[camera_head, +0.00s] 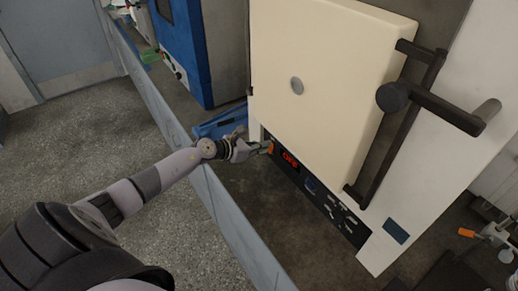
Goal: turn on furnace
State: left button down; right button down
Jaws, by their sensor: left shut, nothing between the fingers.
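The furnace (320,70) is a pale box with a cream front door and a dark handle on its right. Below the door is a black control panel (310,187). Its display (290,159) shows red characters that read like OFF. My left gripper (266,148) is shut and empty at the panel's left end, just left of the display. An orange patch shows at its tip. The picture does not show whether it touches the panel, and it hides that end. My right gripper (480,235) shows in part at the right edge, apart from the furnace; its fingers are unclear.
The furnace stands on a dark bench top with a grey-blue front edge (235,225). A blue machine (205,50) stands at the back left. A small blue object (212,127) lies beside the furnace. The door handle (410,110) sticks out far. The floor at left is clear.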

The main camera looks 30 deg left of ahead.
pick_arm(q)
jog(key=shift+r+p, duration=0.7)
jog(key=shift+p, duration=0.05)
pick_arm(e)
jog(key=shift+r, duration=0.7)
pick_arm(q)
jog(key=shift+f, duration=0.1)
pick_arm(e)
jog(key=shift+f, duration=0.1)
